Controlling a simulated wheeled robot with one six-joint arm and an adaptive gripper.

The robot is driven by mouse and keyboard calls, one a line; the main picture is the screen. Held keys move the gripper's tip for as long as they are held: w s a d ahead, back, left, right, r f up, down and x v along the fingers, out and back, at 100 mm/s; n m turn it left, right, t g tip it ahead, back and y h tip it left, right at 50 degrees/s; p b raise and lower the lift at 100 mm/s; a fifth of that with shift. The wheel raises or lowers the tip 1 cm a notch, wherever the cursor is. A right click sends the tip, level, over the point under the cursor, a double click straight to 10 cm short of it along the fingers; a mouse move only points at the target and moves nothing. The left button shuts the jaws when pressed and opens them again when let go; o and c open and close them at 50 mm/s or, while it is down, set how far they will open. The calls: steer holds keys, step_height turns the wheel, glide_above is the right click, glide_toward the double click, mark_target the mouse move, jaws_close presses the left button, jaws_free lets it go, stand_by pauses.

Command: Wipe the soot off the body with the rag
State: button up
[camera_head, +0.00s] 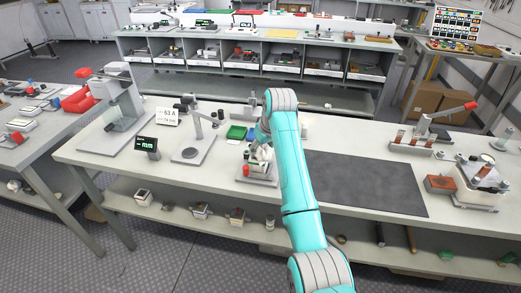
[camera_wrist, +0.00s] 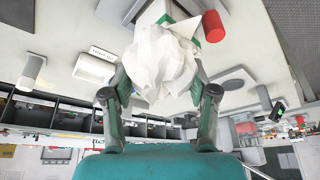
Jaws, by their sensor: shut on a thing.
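The white crumpled rag (camera_wrist: 158,62) is between the fingers of my gripper (camera_wrist: 160,85), which is shut on it. In the head view the rag (camera_head: 262,154) shows as a small white patch at the end of my teal arm, over a small grey fixture (camera_head: 258,178) on the bench. In the wrist view a white and green piece (camera_wrist: 188,14), perhaps the body, lies just beyond the rag, beside a red cylinder (camera_wrist: 213,27). The rag covers part of that piece, so I cannot tell whether they touch. No soot can be made out.
Left on the bench (camera_head: 90,150) are a grey press (camera_head: 122,100), a stand (camera_head: 190,140) and a small display (camera_head: 147,147). A green tray (camera_head: 236,132) lies behind the fixture.

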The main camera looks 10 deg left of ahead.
steer(key=shift+r, duration=3.75)
